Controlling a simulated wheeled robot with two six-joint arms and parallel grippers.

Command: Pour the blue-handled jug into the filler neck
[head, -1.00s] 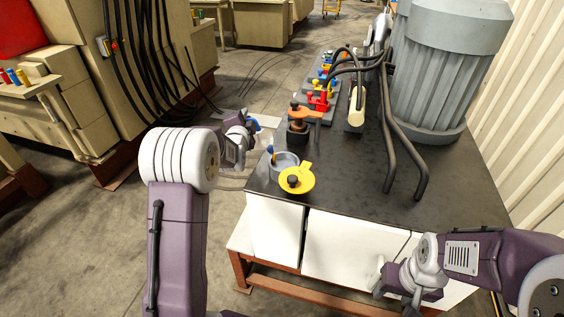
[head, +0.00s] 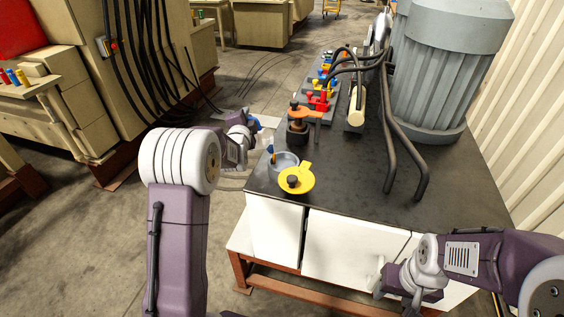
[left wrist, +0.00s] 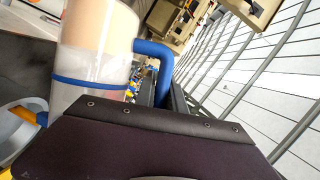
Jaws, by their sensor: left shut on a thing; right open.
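My left gripper (head: 253,130) is shut on the blue-handled jug (head: 262,140), just off the table's left edge. In the left wrist view the jug (left wrist: 95,50) is translucent, with pale contents, a blue band and a blue handle (left wrist: 158,55). The gripper's fingers are hidden there. A grey round opening (head: 286,159), which looks like the filler neck, is on the near left table corner, right of the jug. A yellow cap (head: 297,180) with a dark knob is in front of it. Whether anything flows is too small to tell. My right gripper (head: 385,285) is open, low at the right.
The dark tabletop (head: 345,180) is clear in the middle. An orange-topped fitting (head: 300,118), several coloured valves (head: 318,98) and black hoses (head: 390,130) stand behind. A large grey motor-like housing (head: 432,75) fills the back right. Open floor lies left of the table.

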